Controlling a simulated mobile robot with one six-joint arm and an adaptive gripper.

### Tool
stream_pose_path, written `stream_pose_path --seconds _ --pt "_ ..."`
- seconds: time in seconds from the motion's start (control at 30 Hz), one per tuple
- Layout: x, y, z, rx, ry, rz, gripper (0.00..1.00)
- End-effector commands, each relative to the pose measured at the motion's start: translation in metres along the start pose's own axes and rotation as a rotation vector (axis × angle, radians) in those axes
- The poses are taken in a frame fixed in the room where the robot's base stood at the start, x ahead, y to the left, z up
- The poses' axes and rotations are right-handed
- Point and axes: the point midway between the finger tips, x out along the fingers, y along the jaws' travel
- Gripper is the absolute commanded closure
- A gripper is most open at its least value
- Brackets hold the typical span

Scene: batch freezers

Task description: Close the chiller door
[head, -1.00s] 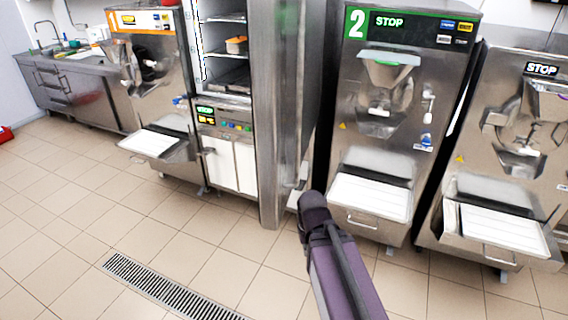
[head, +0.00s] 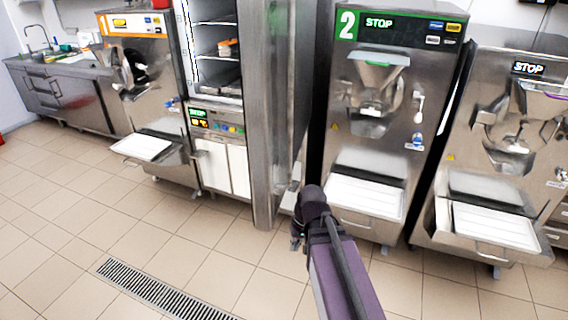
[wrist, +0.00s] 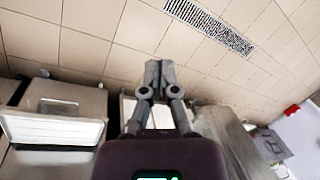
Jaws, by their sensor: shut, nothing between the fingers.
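The chiller (head: 213,75) stands open left of centre in the head view, its shelves showing. Its steel door (head: 268,120) is swung out toward me and stands edge-on at the chiller's right side. My gripper (head: 295,243) is partly hidden behind my arm, low and to the right of the door's lower end. In the wrist view my gripper (wrist: 158,66) is shut and empty, over the tiled floor. A steel surface to its right (wrist: 222,135) looks like the door. I cannot tell whether the gripper touches it.
Machine 2 (head: 385,120) stands close to the right of the door, its white tray (head: 362,197) jutting out. Another machine (head: 505,140) is further right. Machine 1 (head: 140,80) is left of the chiller. The floor in front is clear, with a flush drain grate (head: 165,292).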

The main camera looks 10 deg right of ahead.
Motion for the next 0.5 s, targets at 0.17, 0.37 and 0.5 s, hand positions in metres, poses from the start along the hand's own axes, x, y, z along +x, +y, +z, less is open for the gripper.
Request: stream_pose_path --seconds 0.17,0.37,0.5 --pt "-0.014 0.000 -0.025 0.073 0.019 -0.223 1.00" --pt "-0.043 0.004 -0.052 0.145 0.060 -0.492 1.00" --pt "-0.072 0.012 -0.072 0.188 0.104 -0.680 1.00"
